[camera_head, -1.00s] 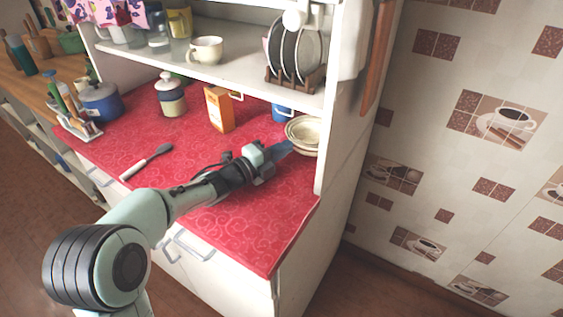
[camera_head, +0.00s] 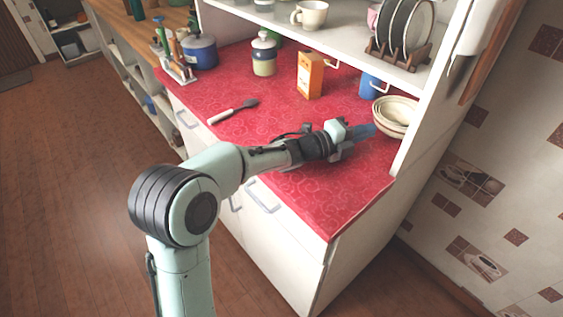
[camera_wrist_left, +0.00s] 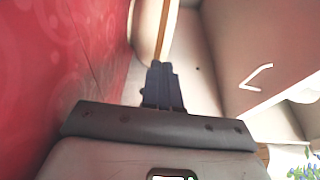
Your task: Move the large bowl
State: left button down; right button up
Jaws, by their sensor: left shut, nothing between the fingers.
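A stack of nested cream bowls (camera_head: 397,112) stands at the right end of the red counter, against the cabinet's side panel. The large bowl appears to be the outer one of the stack. My left gripper (camera_head: 368,131) is shut and empty, just in front and left of the bowls; I cannot tell whether its tips touch them. In the left wrist view the closed fingers (camera_wrist_left: 162,84) point at a cream curved surface (camera_wrist_left: 147,30), likely a bowl's side. My right gripper is not in view.
The red counter (camera_head: 330,200) is clear in front of the gripper. A blue mug (camera_head: 370,86) stands behind the bowls, and an orange carton (camera_head: 310,75) is further left. A spatula (camera_head: 232,111) lies at the left. A shelf with a plate rack (camera_head: 400,52) hangs above.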

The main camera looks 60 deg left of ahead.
pick_arm(q)
jog(key=s+a, duration=0.1)
jog(key=s, duration=0.5)
jog(key=s+a, duration=0.1)
jog(key=s, duration=0.6)
jog(key=s+a, duration=0.1)
jog(key=s, duration=0.6)
jog(key=shift+a+p, duration=0.3)
jog(key=shift+a, duration=0.05)
